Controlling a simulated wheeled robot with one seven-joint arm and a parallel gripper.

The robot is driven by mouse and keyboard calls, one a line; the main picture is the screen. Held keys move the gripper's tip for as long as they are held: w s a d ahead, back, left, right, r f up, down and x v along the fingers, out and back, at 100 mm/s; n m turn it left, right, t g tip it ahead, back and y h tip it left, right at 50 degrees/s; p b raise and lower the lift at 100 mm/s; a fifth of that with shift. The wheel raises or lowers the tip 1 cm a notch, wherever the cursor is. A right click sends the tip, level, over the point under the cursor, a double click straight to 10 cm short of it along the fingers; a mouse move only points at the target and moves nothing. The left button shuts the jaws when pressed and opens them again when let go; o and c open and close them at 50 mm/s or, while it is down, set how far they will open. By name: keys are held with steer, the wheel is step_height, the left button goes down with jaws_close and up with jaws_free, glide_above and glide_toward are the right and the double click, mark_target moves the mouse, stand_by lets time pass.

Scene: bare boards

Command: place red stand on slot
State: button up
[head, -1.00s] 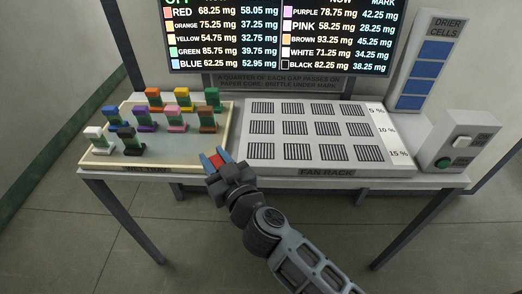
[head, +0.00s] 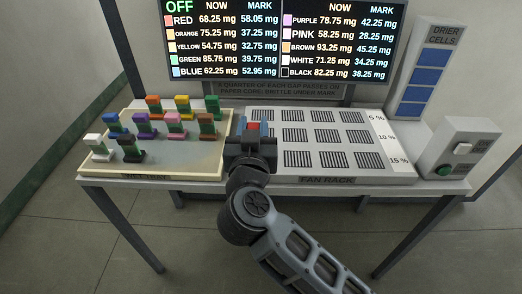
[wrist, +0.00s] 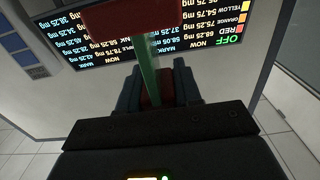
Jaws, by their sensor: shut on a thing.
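My gripper (head: 254,128) is shut on the red stand (head: 253,126), over the left edge of the fan rack (head: 345,178). Its blue fingers flank the red part in the head view. In the wrist view, the red stand (wrist: 130,18) shows a wide red block, a green post and a red part between the fingers (wrist: 157,90). The rack is a pale plate with three rows of dark grille slots, marked 5, 10 and 15 % at right. My gripper hides some left-hand slots. I cannot tell how high the stand is above the rack.
The wet tray (head: 150,174) at left holds several coloured stands. A screen (head: 285,40) behind lists weights and reads OFF. A drier cells panel (head: 425,70) and a switch box (head: 460,150) with a green button stand at right. The visible slots are empty.

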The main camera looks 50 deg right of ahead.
steer(key=shift+w+d+f+b, duration=0.55)
steer(key=shift+w+d+f, duration=0.4)
steer(key=shift+d+f, duration=0.75)
steer(key=shift+w+d+f+b, duration=0.5)
steer(key=shift+w+d+f, duration=0.5)
steer(key=shift+d+f, duration=0.65)
steer(key=shift+w+d+f+b, duration=0.55)
steer(key=shift+w+d+f, duration=0.6)
steer(key=shift+f, duration=0.85)
steer(key=shift+s+d+f, duration=0.1)
steer(key=shift+s+d, duration=0.1)
steer(key=o, duration=1.1)
steer(key=shift+c, duration=0.2)
steer(key=v, duration=1.2)
